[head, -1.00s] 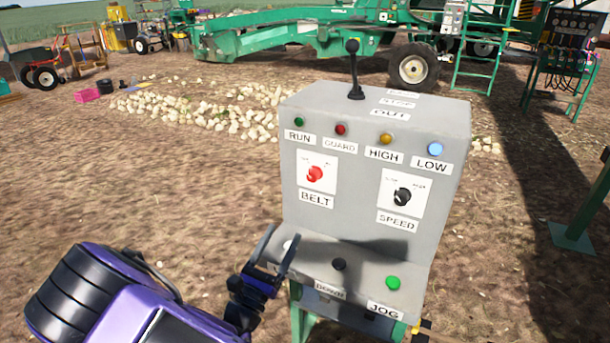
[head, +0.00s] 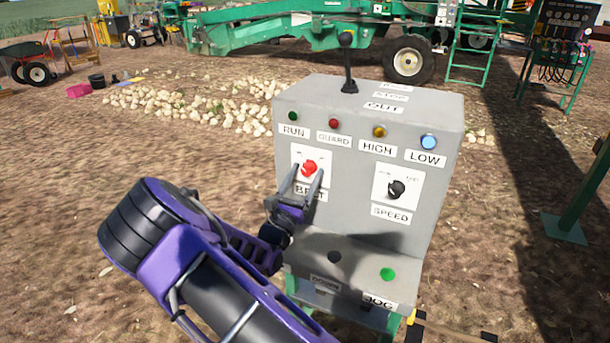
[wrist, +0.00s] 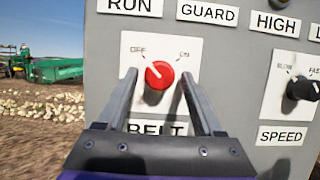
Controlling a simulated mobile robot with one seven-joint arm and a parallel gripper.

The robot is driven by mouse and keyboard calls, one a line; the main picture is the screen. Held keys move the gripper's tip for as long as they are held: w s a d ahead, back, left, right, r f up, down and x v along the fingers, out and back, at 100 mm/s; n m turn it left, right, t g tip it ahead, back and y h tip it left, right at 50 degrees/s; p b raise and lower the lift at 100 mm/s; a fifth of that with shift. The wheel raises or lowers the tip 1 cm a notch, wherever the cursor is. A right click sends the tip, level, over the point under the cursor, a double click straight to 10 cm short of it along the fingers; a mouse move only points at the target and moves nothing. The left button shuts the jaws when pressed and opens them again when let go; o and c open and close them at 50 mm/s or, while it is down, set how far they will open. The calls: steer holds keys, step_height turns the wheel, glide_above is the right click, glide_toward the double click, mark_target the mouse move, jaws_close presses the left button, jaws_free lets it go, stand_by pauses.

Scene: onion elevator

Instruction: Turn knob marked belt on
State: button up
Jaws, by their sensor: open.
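The red belt knob (head: 309,168) sits on a white plate (head: 325,160) on the grey control box (head: 345,225), above the BELT label. In the wrist view the red knob (wrist: 159,75) shows between OFF at upper left and ON at upper right; its white pointer line points up-left toward OFF. My gripper (head: 307,180) is open, with one finger on each side of the knob in the picture. In the wrist view my gripper's fingers (wrist: 160,85) flank the knob and partly cover the BELT label. I cannot tell whether either finger touches it.
The black speed knob (head: 396,189) is to the right on the same panel. Indicator lights sit above, and a black lever (head: 347,62) stands on top. The lower ledge carries a black button (head: 334,257) and a green button (head: 388,274).

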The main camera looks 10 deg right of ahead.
jaws_close()
stand_by(0.4)
steer(key=shift+m, duration=0.4)
steer(key=m+g+h, duration=0.1)
steer(key=m, duration=0.2)
steer(key=m+g+h+b, duration=0.1)
steer(key=m+g, duration=0.1)
steer(key=m, duration=0.1)
steer(key=shift+w+a+m+h, duration=0.1)
steer(key=shift+w+m+h, duration=0.05)
steer(key=shift+m+h, duration=0.15)
steer(key=m+g+b, duration=0.1)
steer(key=m, duration=0.2)
steer(key=m+g+h+b, duration=0.1)
steer(key=m, duration=0.2)
steer(key=shift+a+g, duration=0.1)
steer(key=shift+g, duration=0.2)
steer(key=m+g+b, duration=0.1)
steer(key=m, duration=0.1)
steer(key=m+g+b, duration=0.1)
steer(key=m, duration=0.2)
steer(key=shift+w+r+y+b, duration=0.1)
steer(key=shift+y+b, duration=0.2)
steer(key=shift+b, duration=0.1)
steer(key=shift+a+r+m+g+y+b, duration=0.2)
steer(key=shift+m+b, duration=0.35)
steer(key=shift+m, duration=0.45)
steer(key=shift+d+r+m+g+y+b, duration=0.1)
steer(key=shift+m+g+y+b, duration=0.3)
steer(key=shift+m, duration=0.6)
